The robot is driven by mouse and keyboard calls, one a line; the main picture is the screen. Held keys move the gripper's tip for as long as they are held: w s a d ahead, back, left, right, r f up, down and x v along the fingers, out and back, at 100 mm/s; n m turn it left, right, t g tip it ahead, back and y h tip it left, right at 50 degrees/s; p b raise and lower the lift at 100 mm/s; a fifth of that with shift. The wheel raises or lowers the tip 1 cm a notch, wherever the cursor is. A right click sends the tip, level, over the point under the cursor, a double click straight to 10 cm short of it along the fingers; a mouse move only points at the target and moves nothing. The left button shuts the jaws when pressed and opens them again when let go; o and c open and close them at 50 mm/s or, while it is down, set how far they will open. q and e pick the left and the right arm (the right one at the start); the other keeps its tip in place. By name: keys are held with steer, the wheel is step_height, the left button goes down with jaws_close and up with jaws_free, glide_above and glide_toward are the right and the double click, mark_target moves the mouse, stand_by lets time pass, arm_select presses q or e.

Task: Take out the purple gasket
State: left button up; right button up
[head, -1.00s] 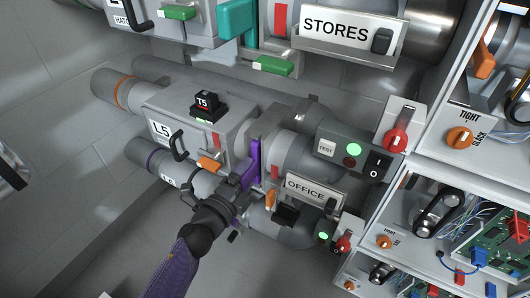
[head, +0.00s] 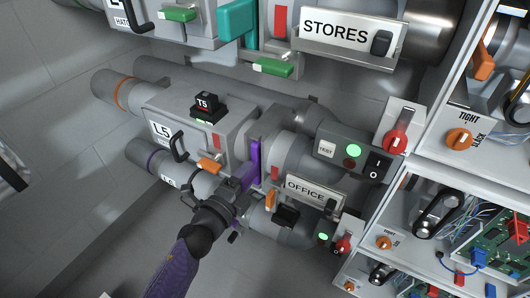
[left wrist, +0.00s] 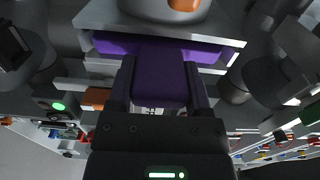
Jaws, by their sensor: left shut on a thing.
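The purple gasket (head: 254,154) sits upright in the joint between the L5 box (head: 190,135) and the grey pipe flange to its right. Its lower tab reaches out toward my left gripper (head: 238,186), which is shut on it. In the left wrist view the gasket's wide purple tab (left wrist: 160,75) lies between the two dark fingers (left wrist: 160,95), and its purple strip runs across between grey flange plates. The part inside the joint is hidden. My right gripper is not in view.
An orange lever (head: 209,165) and the OFFICE sign (head: 310,190) are close to my left gripper. A control box with a green light (head: 354,150) stands to the right. A shelf with knobs and circuit boards (head: 480,245) fills the right side. The lower left floor is clear.

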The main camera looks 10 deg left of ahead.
arm_select(q)
steer(key=shift+p+v, duration=0.35)
steer(key=shift+v, duration=1.2)
steer(key=p+v, duration=0.1)
steer(key=v, duration=0.7)
steer(key=shift+s+r, duration=0.1)
